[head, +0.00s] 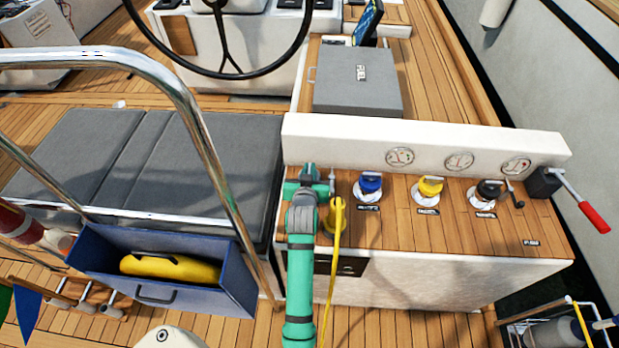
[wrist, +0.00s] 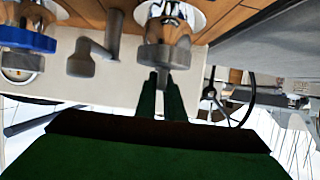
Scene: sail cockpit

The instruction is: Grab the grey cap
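The grey cap (wrist: 163,56) is upper centre in the wrist view, on a metal deck fitting, with a narrow tab pointing down. My gripper (wrist: 162,86) is right at it, one dark green finger on each side of the tab. I cannot tell whether the fingers press on the tab or stand just clear. In the head view my gripper (head: 310,178) is at the left end of the wooden console (head: 400,215), and my arm hides the grey cap there.
A grey lever (wrist: 88,60) stands beside the grey cap. To its right in the head view are a blue cap (head: 370,183), yellow cap (head: 430,187) and black cap (head: 489,190). A chrome rail (head: 200,125) rises left.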

